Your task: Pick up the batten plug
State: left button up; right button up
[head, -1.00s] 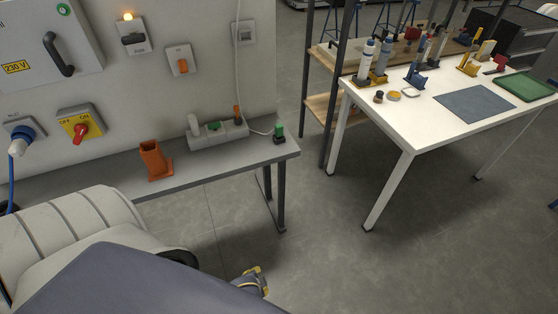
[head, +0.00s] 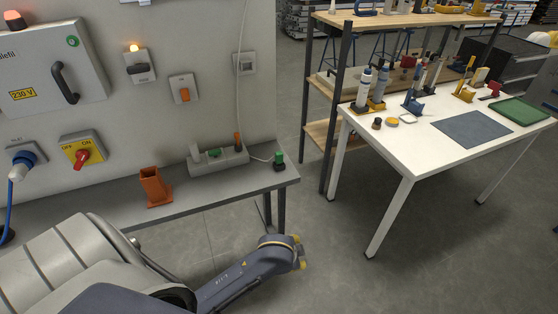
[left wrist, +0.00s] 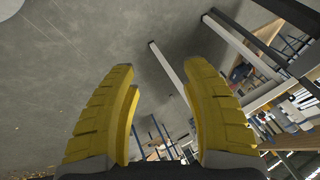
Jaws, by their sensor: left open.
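A white socket batten (head: 225,160) lies on the grey bench against the wall. A pale grey plug (head: 195,152) stands at its left end, a green piece (head: 214,153) is in its middle and an orange-brown plug (head: 238,141) stands near its right end. I cannot tell which one the task calls the batten plug. My left gripper (head: 299,252) is in front of and below the bench's right end, apart from the batten. In the left wrist view its yellow fingers (left wrist: 160,85) are wide apart with nothing between them. My right gripper is not in view.
An orange open-topped holder (head: 154,186) stands on the bench left of the batten. A green-topped dark piece (head: 279,161) sits by the bench's right end, with a white cable beside it. A white table (head: 415,150) with several tools is to the right. Floor between is clear.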

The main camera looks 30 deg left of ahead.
pick_arm(q)
jog(key=w+d+r+m+g, duration=0.1)
jog(key=w+r+m, duration=0.1)
jog(key=w, duration=0.7)
notch_tip(320, 180, up, 26)
jog(key=n+g, duration=0.4)
jog(key=g, duration=0.1)
send_over(280, 153)
notch_tip(280, 153, down, 13)
jog(key=shift+a+r, duration=0.1)
jog(key=shift+a+f, duration=0.15)
jog(key=shift+f, duration=2.05)
grip_shut()
